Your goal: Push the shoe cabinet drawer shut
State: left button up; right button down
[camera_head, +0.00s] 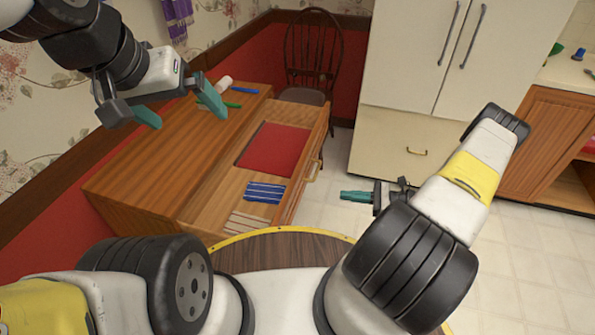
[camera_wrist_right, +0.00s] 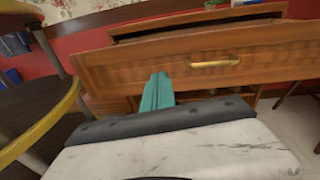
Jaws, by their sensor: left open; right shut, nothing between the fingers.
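The wooden shoe cabinet (camera_head: 150,165) stands along the left wall. Its drawer (camera_head: 225,190) is pulled out towards the right, with a red item (camera_head: 272,148), blue striped items (camera_head: 265,192) and pale slats (camera_head: 247,222) inside. The drawer front has a brass handle (camera_head: 313,171), which also shows in the right wrist view (camera_wrist_right: 215,63). My right gripper (camera_head: 345,196) is shut and empty, right of the drawer front and apart from it in the head view. In the wrist view its teal fingers (camera_wrist_right: 158,92) point at the front, left of the handle. My left gripper (camera_head: 180,110) is open above the cabinet top.
A white bottle (camera_head: 223,84), a blue item (camera_head: 246,91) and a green item (camera_head: 232,105) lie on the cabinet top. A dark chair (camera_head: 313,50) stands behind the drawer. A white fridge (camera_head: 410,60) stands at the back. Tiled floor (camera_head: 330,215) is clear right of the drawer.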

aim_at(297, 192)
jog(key=w+a+f, duration=0.1)
jog(key=a, duration=0.3)
jog(key=w+a+f+m+t, duration=0.1)
jog(key=w+a, duration=0.1)
jog(key=a, duration=0.3)
jog(key=w+a+f+t, duration=0.1)
jog(key=a, duration=0.3)
jog(key=shift+w+a+m, duration=0.25)
jog(key=shift+w+m, duration=0.05)
jog(key=shift+m, duration=0.1)
jog(key=shift+a, duration=0.1)
